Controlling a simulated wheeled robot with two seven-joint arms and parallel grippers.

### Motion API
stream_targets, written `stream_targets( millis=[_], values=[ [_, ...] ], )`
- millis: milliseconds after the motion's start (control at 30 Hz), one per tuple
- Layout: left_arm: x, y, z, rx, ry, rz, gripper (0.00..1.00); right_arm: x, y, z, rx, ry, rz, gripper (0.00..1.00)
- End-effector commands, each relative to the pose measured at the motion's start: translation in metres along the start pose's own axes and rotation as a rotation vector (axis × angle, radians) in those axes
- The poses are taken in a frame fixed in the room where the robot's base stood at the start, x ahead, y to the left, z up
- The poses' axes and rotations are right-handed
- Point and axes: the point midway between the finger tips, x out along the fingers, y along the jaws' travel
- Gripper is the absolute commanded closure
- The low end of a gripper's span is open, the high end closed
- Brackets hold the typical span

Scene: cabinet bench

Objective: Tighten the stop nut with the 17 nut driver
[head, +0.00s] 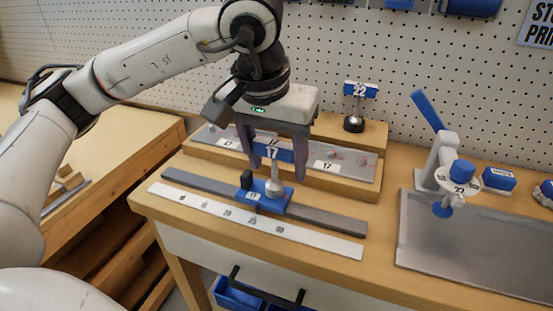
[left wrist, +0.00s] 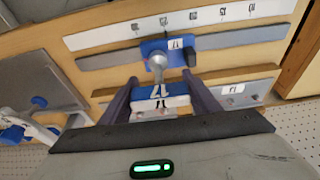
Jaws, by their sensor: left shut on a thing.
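My left gripper (head: 276,172) is shut on the blue handle of the 17 nut driver (head: 272,154), with a finger on either side. The driver hangs upright, its metal shank and socket pointing down. The socket end meets the top of the blue stop block (head: 247,199), labelled 17, on the dark grey rail. The nut is hidden, so I cannot tell whether the socket is fully seated. In the left wrist view the driver's shank (left wrist: 157,64) runs from between the fingers to the stop block (left wrist: 152,46). My right gripper is out of view.
A white scale strip (head: 330,243) lies before the rail (head: 335,220). Behind is a wooden step with a grey plate (head: 360,170). The 22 nut driver (head: 355,115) stands at the back. A blue-handled press (head: 437,150) marked 27 stands by a grey tray (head: 470,265) on the right.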

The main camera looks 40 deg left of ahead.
Motion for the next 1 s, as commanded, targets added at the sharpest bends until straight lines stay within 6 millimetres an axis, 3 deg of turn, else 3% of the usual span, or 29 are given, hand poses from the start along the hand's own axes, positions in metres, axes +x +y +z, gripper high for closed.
stream_targets(
  millis=[67, 1000],
  values=[
    [0.0, 0.0, 0.0, 0.0, 0.001, 0.001, 0.74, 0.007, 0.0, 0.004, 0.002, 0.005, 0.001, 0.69],
    [-0.038, 0.0, -0.011, 0.0, 0.001, 0.0, 0.74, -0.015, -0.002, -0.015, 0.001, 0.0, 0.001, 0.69]
  ],
)
